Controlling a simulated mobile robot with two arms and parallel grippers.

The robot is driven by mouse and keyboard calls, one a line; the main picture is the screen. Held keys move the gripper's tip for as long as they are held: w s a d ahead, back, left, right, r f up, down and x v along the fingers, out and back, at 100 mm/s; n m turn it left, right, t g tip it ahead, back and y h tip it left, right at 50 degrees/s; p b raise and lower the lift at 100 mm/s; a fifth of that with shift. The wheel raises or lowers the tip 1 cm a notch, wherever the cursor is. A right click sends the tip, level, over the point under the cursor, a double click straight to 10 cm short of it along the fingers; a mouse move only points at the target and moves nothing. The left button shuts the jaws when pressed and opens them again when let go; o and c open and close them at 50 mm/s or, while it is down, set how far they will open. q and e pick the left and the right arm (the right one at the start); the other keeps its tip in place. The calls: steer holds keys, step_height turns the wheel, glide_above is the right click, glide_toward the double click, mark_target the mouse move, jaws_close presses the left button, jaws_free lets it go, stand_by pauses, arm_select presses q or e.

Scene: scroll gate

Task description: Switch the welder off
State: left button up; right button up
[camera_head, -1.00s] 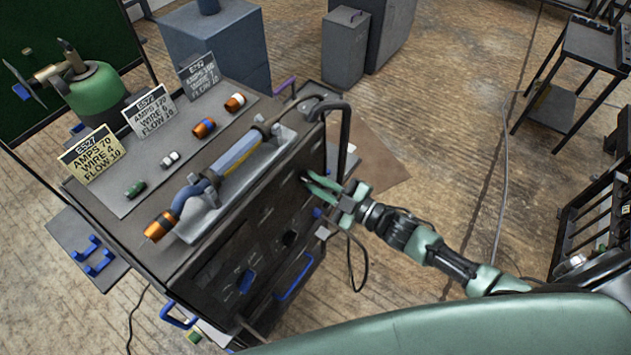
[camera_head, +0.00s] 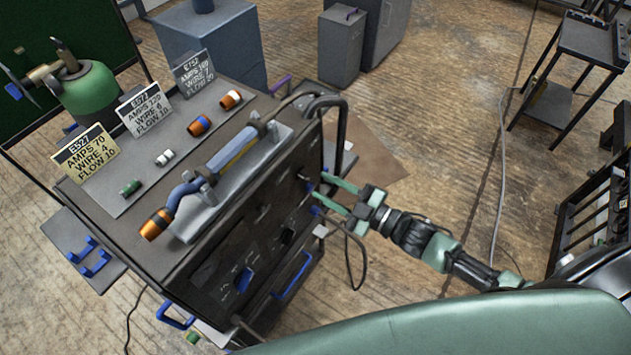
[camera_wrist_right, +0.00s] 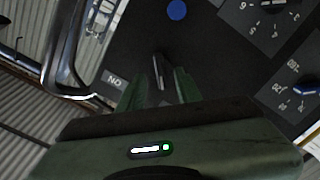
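The welder (camera_head: 255,235) is a dark box-shaped machine with knobs on its front panel. A dark switch lever (camera_wrist_right: 159,68) stands out from the panel in the right wrist view, near a label (camera_wrist_right: 115,82) that seems to read ON, seen turned over. My right gripper (camera_head: 317,190) is at the upper right part of the front panel, its two green fingers apart. In the wrist view the fingers (camera_wrist_right: 160,88) are on either side of the lever's line, with a gap between them. Contact with the lever cannot be told. My left gripper is out of view.
A blue round button (camera_wrist_right: 177,10) and dial plates (camera_wrist_right: 262,25) are close by on the panel. A bent metal handle (camera_wrist_right: 65,75) runs beside it.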

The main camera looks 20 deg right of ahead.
steer(key=shift+v, duration=1.8)
